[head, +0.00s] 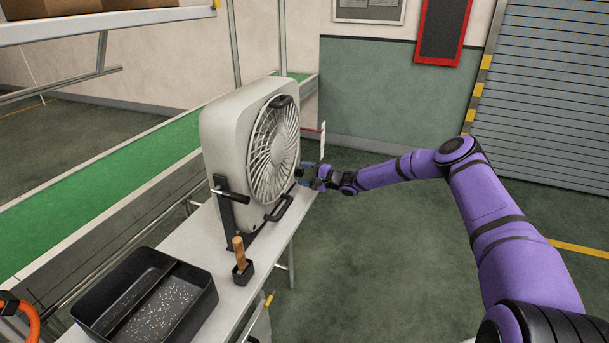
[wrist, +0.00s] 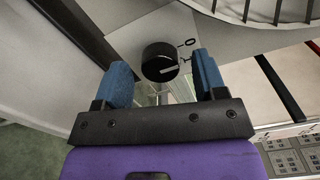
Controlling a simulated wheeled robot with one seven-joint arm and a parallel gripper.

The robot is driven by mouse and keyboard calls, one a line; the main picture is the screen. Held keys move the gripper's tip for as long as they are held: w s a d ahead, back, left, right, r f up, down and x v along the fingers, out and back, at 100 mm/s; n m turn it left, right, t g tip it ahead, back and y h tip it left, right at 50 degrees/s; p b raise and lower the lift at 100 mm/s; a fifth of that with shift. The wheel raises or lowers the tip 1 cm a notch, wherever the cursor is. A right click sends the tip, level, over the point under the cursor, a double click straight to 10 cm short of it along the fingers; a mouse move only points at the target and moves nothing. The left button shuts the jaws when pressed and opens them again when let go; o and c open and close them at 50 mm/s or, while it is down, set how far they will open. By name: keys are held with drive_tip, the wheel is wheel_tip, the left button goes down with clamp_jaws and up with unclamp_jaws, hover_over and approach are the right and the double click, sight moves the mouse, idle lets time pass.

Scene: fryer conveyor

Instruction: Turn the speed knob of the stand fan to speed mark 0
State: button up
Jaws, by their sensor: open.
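The stand fan (head: 235,150) is a light grey box with a round grille, standing on a narrow table in the head view. Its speed knob (wrist: 160,62) is black and round with a pale pointer line, and shows in the wrist view. The pointer is turned to the right. A 0 mark (wrist: 190,42) is printed to the upper right of the knob. My gripper (wrist: 163,82) is open, with one blue finger on each side just short of the knob. In the head view my gripper (head: 313,176) is at the fan's far right edge, and the knob is hidden there.
A black two-part tray (head: 205,308) and a small holder with a wooden handle (head: 239,255) stand on the table (head: 245,290) in front of the fan. A green conveyor (head: 100,185) runs behind it. The floor to the right is clear.

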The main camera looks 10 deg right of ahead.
drive_tip(key=v, duration=1)
drive_tip(key=shift+s+d, duration=0.2)
drive_tip(key=shift+d, duration=0.05)
drive_tip(key=s+a+r+n+g+h, duration=0.1)
drive_tip(key=s+a+r+n+g, duration=0.3)
drive_tip(key=r, duration=0.3)
drive_tip(key=s+a+r+n+g+h, duration=0.1)
drive_tip(key=s+a+r+n+g, duration=0.3)
drive_tip(key=r, duration=0.4)
drive_tip(key=s+a+r+n+g+h, duration=0.2)
drive_tip(key=s+r+h, duration=0.3)
drive_tip(key=s+r, duration=0.85)
drive_tip(key=s+d+r+t+h, duration=0.1)
drive_tip(key=s+r+h, duration=0.2)
drive_tip(key=s+r, duration=0.35)
drive_tip(key=s+d+r+t+h, duration=0.15)
drive_tip(key=s+r, duration=0.25)
drive_tip(key=s, duration=0.6)
drive_tip(key=s+d+r+t+h, duration=0.1)
drive_tip(key=s+d, duration=0.1)
drive_tip(key=s, duration=0.7)
drive_tip(key=s+d+r+t+h, duration=0.1)
drive_tip(key=s+d+h, duration=0.1)
drive_tip(key=s, duration=0.7)
drive_tip(key=shift+d+r, duration=0.35)
drive_tip(key=shift+d, duration=0.35)
